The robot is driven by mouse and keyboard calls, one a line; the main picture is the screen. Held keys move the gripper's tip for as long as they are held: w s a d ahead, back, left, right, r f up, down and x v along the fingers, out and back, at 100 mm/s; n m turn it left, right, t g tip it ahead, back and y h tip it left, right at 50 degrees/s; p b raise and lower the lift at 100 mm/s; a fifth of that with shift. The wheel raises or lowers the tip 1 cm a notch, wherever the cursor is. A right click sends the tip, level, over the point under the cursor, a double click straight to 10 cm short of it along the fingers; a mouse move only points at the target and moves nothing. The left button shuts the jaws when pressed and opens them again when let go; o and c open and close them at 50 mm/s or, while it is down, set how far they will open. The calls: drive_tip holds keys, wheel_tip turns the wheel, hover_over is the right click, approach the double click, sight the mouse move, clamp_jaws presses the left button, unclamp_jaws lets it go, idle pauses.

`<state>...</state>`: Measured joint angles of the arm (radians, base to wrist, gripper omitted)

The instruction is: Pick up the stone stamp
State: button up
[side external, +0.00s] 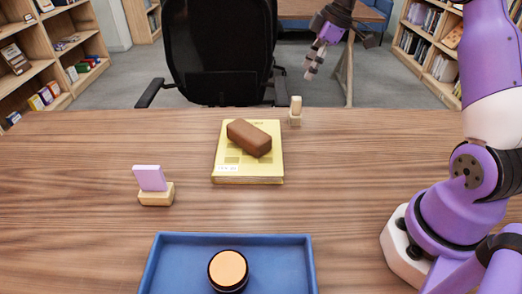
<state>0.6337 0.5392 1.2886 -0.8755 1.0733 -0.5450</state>
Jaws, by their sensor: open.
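A small pale cream upright block, which looks most like the stone stamp (296,104), stands near the far edge of the table, right of the yellow book. Its lower part is a slightly wider pale block; at this size I cannot tell more detail. My gripper (311,66) is in the air at the top, beyond the table's far edge in the picture, above and slightly right of the stamp. It points downward, apart from everything, and is open and empty.
A yellow book (248,175) lies mid-table with a brown block (249,138) on it. A lilac slab (150,178) stands in a wooden base (156,195) at left. A blue tray (168,262) in front holds a black round container with tan top (228,268). A black chair (220,50) stands behind.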

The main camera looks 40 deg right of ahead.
sight(300, 98)
drive_tip(key=shift+n, duration=0.6)
drive_tip(key=d+x, duration=0.1)
drive_tip(key=x, duration=0.7)
drive_tip(key=d+f+x, duration=0.1)
drive_tip(key=x, duration=0.3)
drive_tip(key=shift+s+d, duration=0.25)
drive_tip(key=shift+d, duration=0.1)
clamp_jaws()
